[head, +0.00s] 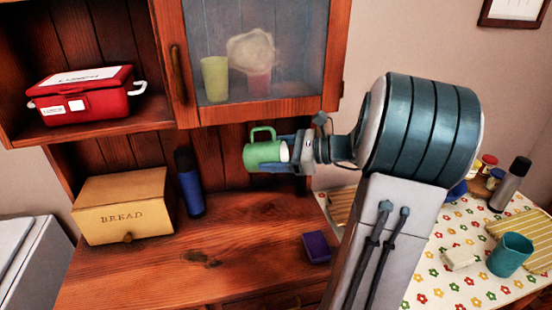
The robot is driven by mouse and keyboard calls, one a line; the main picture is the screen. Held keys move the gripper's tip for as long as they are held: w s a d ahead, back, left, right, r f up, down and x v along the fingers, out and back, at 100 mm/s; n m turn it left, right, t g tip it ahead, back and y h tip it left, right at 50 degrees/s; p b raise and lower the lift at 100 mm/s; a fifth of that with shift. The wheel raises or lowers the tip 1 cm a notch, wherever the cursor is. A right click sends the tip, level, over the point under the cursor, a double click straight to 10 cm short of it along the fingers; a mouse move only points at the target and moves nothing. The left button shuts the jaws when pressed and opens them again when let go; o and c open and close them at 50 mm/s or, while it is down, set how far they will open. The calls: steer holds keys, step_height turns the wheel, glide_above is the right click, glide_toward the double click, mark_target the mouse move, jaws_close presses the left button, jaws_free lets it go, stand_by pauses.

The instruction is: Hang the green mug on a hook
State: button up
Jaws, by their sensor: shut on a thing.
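The green mug (262,154) is held up in the air in front of the hutch's back panel, below the glass-door cupboard. It lies on its side with its handle on top. My gripper (282,154) comes in from the right and is shut on the mug. One blue finger shows along the mug's lower side; the far finger is partly hidden. I cannot make out any hook in this view.
The glass-door cupboard (333,40) hangs just above the mug. A blue bottle (189,184) and a bread box (124,206) stand to the left on the wooden counter (150,275). A small purple box (317,247) sits at right. The counter's middle is clear.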

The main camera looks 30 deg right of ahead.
steer(key=shift+w+d, duration=0.2)
steer(key=shift+w, duration=0.55)
steer(key=shift+w+d, duration=0.2)
steer(key=shift+w, duration=0.5)
steer(key=shift+w+d, duration=0.2)
steer(key=shift+w, duration=0.55)
steer(key=shift+w+d+f, duration=0.15)
steer(key=shift+w+f, duration=0.3)
steer(key=shift+f, duration=0.05)
steer(key=o, duration=1.3)
steer(key=shift+f, duration=0.1)
steer(key=shift+c, duration=0.2)
steer(key=f+b+v, duration=0.2)
steer(key=f+v, duration=0.1)
steer(key=v, duration=1)
steer(key=shift+s+d, duration=0.15)
steer(key=shift+d, duration=0.1)
steer(key=shift+r, duration=0.1)
